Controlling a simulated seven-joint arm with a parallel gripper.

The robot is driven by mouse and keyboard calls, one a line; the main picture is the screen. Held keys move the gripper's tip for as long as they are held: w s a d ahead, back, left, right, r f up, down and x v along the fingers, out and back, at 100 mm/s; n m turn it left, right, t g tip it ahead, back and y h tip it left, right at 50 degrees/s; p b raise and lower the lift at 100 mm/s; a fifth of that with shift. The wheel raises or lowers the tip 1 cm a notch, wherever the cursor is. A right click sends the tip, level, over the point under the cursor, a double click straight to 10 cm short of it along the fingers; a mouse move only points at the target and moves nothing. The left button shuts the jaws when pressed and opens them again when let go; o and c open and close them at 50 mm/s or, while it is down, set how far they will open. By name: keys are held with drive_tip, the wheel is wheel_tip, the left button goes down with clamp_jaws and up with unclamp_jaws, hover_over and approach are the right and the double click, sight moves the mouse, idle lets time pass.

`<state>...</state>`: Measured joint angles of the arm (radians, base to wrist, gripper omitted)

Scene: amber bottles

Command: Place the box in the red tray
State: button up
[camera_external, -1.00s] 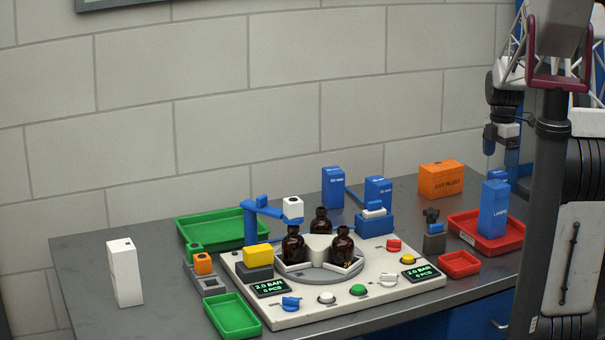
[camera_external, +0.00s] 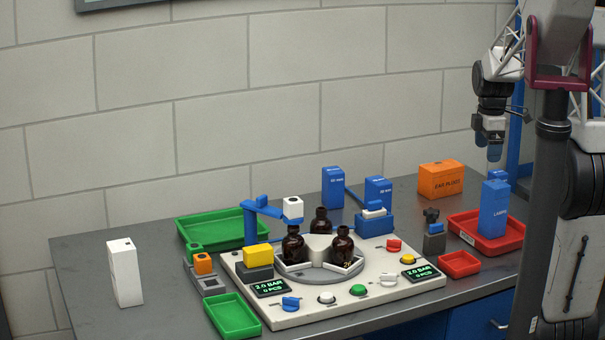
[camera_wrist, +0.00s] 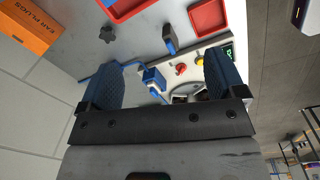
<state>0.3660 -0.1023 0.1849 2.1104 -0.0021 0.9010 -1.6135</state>
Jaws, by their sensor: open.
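A blue box labelled LAMPS (camera_external: 493,212) stands upright in the larger red tray (camera_external: 507,246) at the right. Other boxes are a plain white one (camera_external: 125,273) at the far left, an orange EAR PLUGS box (camera_external: 441,181) and two blue ones (camera_external: 333,188) (camera_external: 378,193) at the back. A smaller red tray (camera_external: 461,275) looks empty. My gripper (camera_external: 488,152) is open and empty, raised above the table's right part. Its fingers (camera_wrist: 160,85) frame the wrist view, with the orange box (camera_wrist: 27,25) at upper left and red tray edges at the top (camera_wrist: 125,14) (camera_wrist: 207,31).
A control panel (camera_external: 300,315) with amber bottles (camera_external: 293,245) on a round carrier fills the table's middle. Green trays (camera_external: 190,232) (camera_external: 250,330) lie to its left. A small dark stand (camera_external: 434,243) is near the red trays. Bare table surrounds the white box.

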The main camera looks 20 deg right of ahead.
drive_tip(key=s+a+r+m+t, duration=0.1)
drive_tip(key=s+a+r+m, duration=0.1)
drive_tip(key=s+a+m, duration=0.5)
drive_tip(key=s+a+r+m+t, duration=0.1)
drive_tip(key=s+a+r+m, duration=0.1)
drive_tip(key=s+a+m, duration=0.5)
drive_tip(key=s+a, duration=0.6)
drive_tip(key=s, duration=0.5)
drive_tip(key=shift+a+r+m, duration=0.3)
drive_tip(key=shift+r, duration=0.05)
